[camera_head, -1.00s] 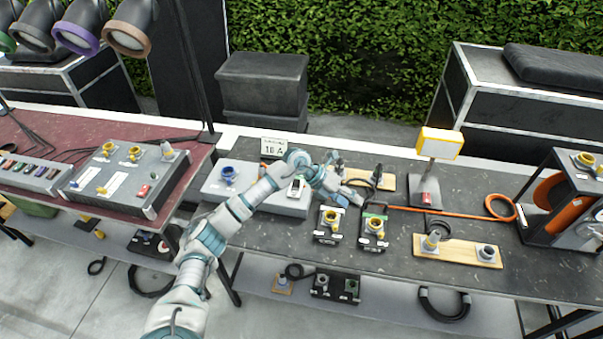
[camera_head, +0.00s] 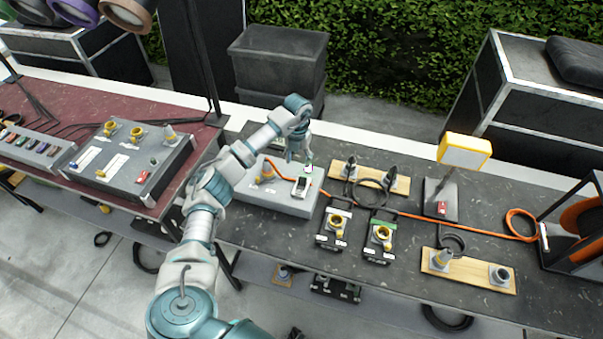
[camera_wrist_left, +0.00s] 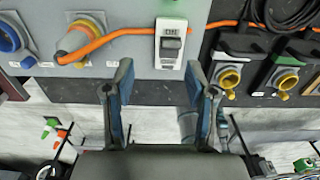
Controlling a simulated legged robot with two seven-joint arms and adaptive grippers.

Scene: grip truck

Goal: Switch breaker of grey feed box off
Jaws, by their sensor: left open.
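The grey feed box (camera_head: 268,204) lies on the dark table in the head view; its face also fills the upper left of the left wrist view (camera_wrist_left: 135,65). Its breaker (camera_head: 301,186) is a white unit at the box's right end. In the left wrist view the breaker (camera_wrist_left: 171,45) shows a dark grey rocker under an "ON" label. My left gripper (camera_wrist_left: 158,78) is open and empty, its two blue-padded fingers apart at the box's near edge in that view, below the breaker. In the head view the left gripper (camera_head: 299,158) points down just behind the breaker. My right gripper is not in view.
An orange cable (camera_wrist_left: 120,33) runs from a yellow-rimmed plug on the box past the breaker's top. A blue socket (camera_wrist_left: 10,38) is left of it. Two black boxes with yellow sockets (camera_head: 336,225) (camera_head: 381,236) stand right of the feed box. A lamp (camera_head: 464,150) stands farther right.

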